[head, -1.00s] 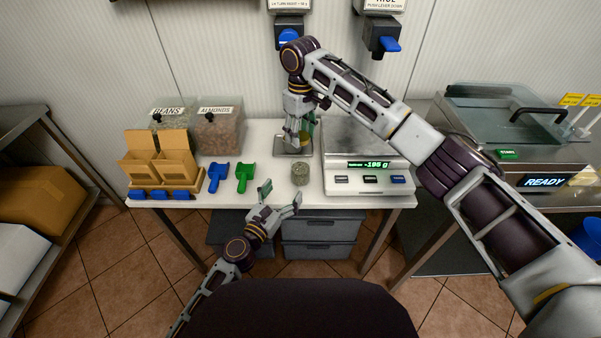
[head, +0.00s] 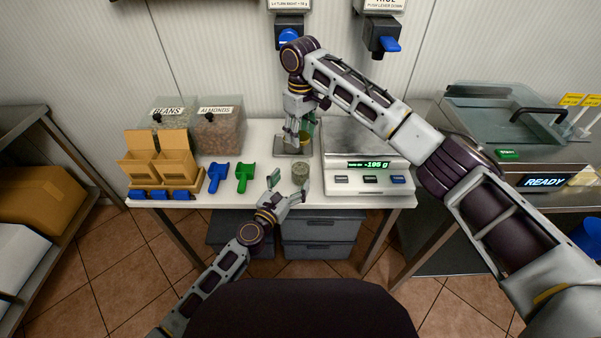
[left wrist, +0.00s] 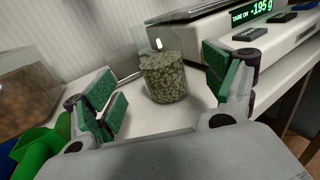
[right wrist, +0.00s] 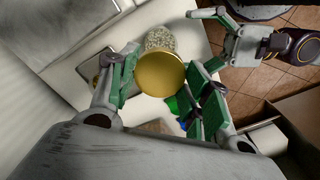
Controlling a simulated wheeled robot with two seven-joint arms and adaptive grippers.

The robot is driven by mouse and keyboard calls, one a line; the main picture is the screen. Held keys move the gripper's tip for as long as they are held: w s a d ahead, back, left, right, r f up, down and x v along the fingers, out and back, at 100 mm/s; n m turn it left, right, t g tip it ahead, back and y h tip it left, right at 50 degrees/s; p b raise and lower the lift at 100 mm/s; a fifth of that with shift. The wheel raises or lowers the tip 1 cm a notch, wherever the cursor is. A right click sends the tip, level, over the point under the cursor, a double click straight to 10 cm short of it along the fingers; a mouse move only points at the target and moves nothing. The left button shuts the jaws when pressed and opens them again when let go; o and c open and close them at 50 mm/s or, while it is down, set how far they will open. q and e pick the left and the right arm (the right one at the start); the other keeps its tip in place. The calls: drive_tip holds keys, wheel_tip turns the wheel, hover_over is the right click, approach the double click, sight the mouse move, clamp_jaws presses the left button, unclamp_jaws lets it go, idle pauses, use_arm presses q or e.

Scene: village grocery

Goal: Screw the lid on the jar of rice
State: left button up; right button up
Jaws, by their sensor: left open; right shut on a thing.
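The jar (head: 300,171), clear and full of pale greenish grains, stands upright near the table's front edge, left of the scale. Its top looks uncovered in the right wrist view (right wrist: 161,39). My left gripper (head: 289,186) is open just in front of the jar. In the left wrist view the jar (left wrist: 164,78) stands between and beyond the spread fingers, apart from both. My right gripper (head: 302,132) is shut on the round gold lid (right wrist: 160,73), behind the jar and above a metal plate. The lid is mostly hidden in the head view.
The scale (head: 355,180), reading about -195 g, stands right of the jar. Blue (head: 217,176) and green (head: 244,176) scoops lie to the left, beside a cardboard box holder (head: 160,168). Bins of beans and almonds (head: 218,135) stand behind. Dispensers hang above the table.

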use_arm(q)
drive_tip(key=shift+x, duration=3.4)
drive_tip(key=shift+c, duration=0.4)
drive_tip(key=c, duration=1.5)
drive_tip(key=shift+o, duration=0.2)
use_arm(e)
hover_over(300, 157)
drive_tip(key=shift+d+f, duration=0.1)
drive_tip(key=shift+f, duration=2.35)
